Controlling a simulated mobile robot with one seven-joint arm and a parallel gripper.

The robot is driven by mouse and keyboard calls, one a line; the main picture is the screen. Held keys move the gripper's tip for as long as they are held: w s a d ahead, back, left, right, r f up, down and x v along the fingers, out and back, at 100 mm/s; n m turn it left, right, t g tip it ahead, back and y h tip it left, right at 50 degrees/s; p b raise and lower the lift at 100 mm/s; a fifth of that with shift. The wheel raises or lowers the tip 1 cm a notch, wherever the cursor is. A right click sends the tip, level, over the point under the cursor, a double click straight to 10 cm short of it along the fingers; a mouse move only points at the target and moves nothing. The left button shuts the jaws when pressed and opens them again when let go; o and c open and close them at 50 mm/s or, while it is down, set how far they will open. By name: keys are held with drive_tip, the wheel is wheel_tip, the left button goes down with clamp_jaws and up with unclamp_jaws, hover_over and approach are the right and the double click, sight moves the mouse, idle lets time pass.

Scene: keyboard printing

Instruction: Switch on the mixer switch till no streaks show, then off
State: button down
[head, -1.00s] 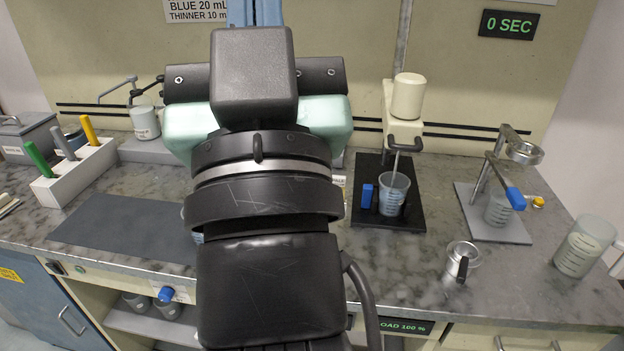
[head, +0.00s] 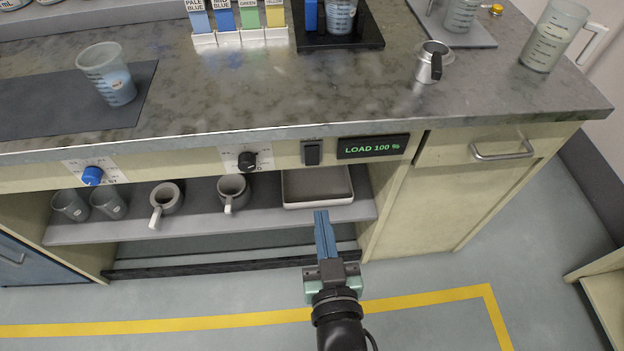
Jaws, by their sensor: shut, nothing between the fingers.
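A black rocker switch (head: 312,152) is on the cabinet's front panel, left of a green display (head: 373,146) reading LOAD 100 %. I cannot read a label on the switch or clearly tell its position. My gripper (head: 321,214) is shut and empty, its blue fingers pointing up the picture, below the switch and apart from it. The mixer's black base (head: 352,38) is at the top edge with a clear cup (head: 341,16) on it. The mixer head is out of view, and streaks in the cup are too small to tell.
A blue knob (head: 92,175) and a black knob (head: 247,161) are on the same panel. Below, a shelf (head: 140,230) holds mugs, cups and a grey tray (head: 317,188). A measuring cup (head: 107,74) stands on the dark mat. The floor in front is clear.

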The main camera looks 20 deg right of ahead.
sight(314, 163)
drive_tip(key=shift+s+f, duration=0.4)
drive_tip(key=shift+f, duration=0.25)
drive_tip(key=b+x, duration=0.2)
drive_tip(key=x, duration=1.2)
drive_tip(key=shift+f, duration=0.1)
